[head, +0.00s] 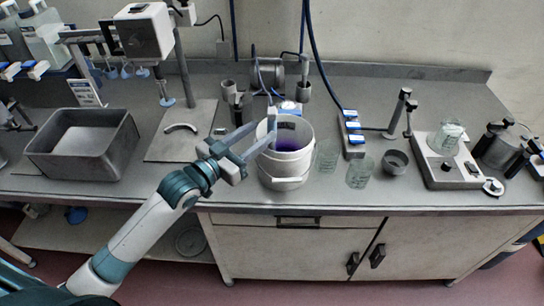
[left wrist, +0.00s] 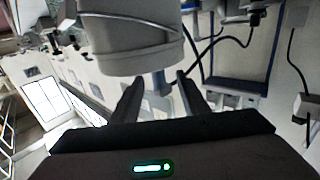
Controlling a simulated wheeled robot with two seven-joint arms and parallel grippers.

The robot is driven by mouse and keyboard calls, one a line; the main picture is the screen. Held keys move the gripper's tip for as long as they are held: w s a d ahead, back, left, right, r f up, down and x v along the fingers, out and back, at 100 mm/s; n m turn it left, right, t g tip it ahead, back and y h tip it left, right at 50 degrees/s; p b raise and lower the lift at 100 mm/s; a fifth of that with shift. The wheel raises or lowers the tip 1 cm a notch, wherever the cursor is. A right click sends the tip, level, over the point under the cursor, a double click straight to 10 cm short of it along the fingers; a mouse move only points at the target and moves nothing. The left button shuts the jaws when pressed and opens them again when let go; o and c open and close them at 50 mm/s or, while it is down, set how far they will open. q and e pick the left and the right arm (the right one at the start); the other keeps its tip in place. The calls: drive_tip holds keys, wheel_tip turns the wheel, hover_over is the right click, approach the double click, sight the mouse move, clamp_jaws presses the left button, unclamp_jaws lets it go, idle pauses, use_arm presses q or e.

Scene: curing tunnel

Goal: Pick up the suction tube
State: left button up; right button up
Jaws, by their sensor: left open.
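A slim pale upright piece with a thin blue hose, which looks like the suction tube (head: 271,115), stands at the left inside of the white bucket (head: 286,178). The bucket holds purple liquid. My left gripper (head: 271,128) reaches over the bucket's left rim with its fingers open, its tips close around or beside the tube; I cannot tell if they touch it. In the left wrist view the open fingers (left wrist: 158,82) point toward the pale bucket wall (left wrist: 130,55). The tube is not clearly seen there. My right gripper is not in view.
Glass beakers (head: 360,173) and a dark small bowl (head: 395,162) stand right of the bucket. A grey tray (head: 83,150) sits at the left. A hot plate (head: 445,160) is at the right. The bench's front edge is close.

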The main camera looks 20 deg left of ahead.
sight(269, 128)
use_arm(q)
drive_tip(key=p+x, duration=0.2)
drive_tip(key=x, duration=0.2)
drive_tip(key=shift+w+d, duration=0.15)
drive_tip(key=shift+d, duration=0.1)
drive_tip(key=shift+w+d+f+p, duration=0.2)
drive_tip(key=shift+w+p, duration=0.1)
drive_tip(key=shift+w, duration=0.1)
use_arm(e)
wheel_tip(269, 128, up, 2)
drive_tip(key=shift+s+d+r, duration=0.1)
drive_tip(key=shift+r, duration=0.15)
use_arm(q)
drive_tip(key=c, duration=0.8)
clamp_jaws()
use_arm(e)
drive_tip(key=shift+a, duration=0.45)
